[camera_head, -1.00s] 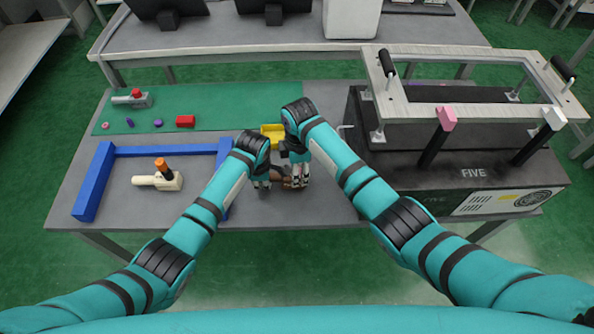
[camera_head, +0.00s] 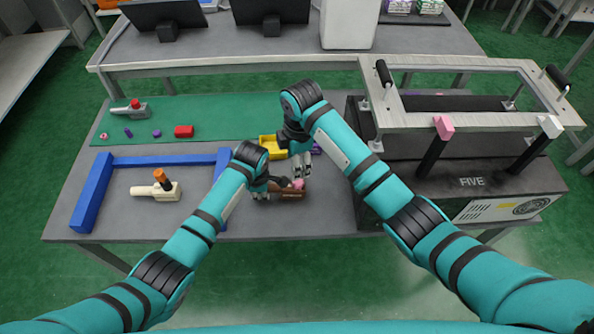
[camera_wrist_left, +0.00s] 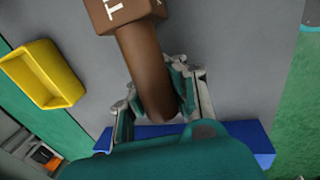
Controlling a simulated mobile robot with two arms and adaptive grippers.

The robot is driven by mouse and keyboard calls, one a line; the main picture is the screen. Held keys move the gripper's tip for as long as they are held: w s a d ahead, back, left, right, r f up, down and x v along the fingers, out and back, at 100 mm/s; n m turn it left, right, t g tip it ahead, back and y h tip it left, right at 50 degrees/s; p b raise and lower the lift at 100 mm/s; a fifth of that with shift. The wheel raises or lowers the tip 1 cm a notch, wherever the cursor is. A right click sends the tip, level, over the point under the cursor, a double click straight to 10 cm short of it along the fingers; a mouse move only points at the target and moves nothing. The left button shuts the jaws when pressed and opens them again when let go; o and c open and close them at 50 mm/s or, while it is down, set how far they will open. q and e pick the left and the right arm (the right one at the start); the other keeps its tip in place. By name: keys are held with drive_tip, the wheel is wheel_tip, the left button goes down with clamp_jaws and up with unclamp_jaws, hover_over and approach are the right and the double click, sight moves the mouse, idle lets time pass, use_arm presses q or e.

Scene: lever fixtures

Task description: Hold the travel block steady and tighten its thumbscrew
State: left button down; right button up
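The travel block (camera_head: 289,193) is a brown piece with a handle, low over the front of the table. Its lettered body (camera_wrist_left: 122,12) and brown handle (camera_wrist_left: 146,65) show large in the left wrist view. A pink thumbscrew (camera_head: 298,184) shows on top of the block. My left gripper (camera_head: 263,190) comes from the left, and its fingers are shut around the handle, as the left wrist view (camera_wrist_left: 158,95) shows. My right gripper (camera_head: 302,172) points down just above the thumbscrew, seemingly apart from it. Its finger gap is too small to judge.
A yellow bin (camera_head: 270,147) stands behind the grippers. A blue frame (camera_head: 165,160) surrounds a cream lever fixture (camera_head: 157,190) on the left. A green mat (camera_head: 215,112) carries small parts. The dark FIVE machine (camera_head: 450,190) with a raised rail frame blocks the right side.

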sight(297, 182)
drive_tip(key=f+n, duration=0.2)
drive_tip(key=f, duration=0.1)
drive_tip(key=f+n, duration=0.2)
drive_tip(key=f, duration=0.1)
drive_tip(key=f+n, duration=0.2)
drive_tip(key=shift+d+f+y, duration=0.25)
drive_tip(key=shift+f+y, duration=0.05)
drive_tip(key=shift+f, duration=0.1)
clamp_jaws()
idle(0.4)
